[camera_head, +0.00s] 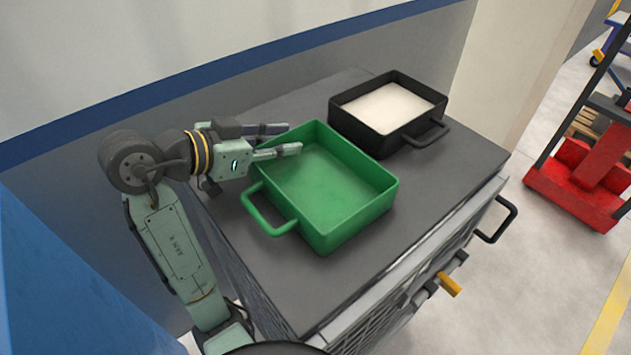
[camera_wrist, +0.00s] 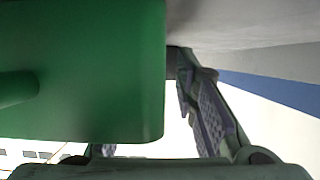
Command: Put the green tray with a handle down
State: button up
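The green tray (camera_head: 325,180) with a handle sits upright on the dark cabinet top in the head view, its handle toward the lower left. I cannot tell whether its whole base touches the top. My gripper (camera_head: 294,138) is at the tray's upper-left corner with its fingers apart. One finger overlaps the tray's inside in the picture, and the other lies beyond the rim. In the wrist view the tray's green wall (camera_wrist: 90,70) fills the left and hides one finger. The other finger shows to its right, with a gap between it and the wall.
A black tray (camera_head: 365,135) with pale contents stands close behind the green tray at the upper right. The cabinet top (camera_head: 440,190) is bare at the right and front. A wall runs along the back. A red cart (camera_head: 580,180) stands on the floor at right.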

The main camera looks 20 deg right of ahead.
jog(key=shift+c, duration=0.6)
grip_shut()
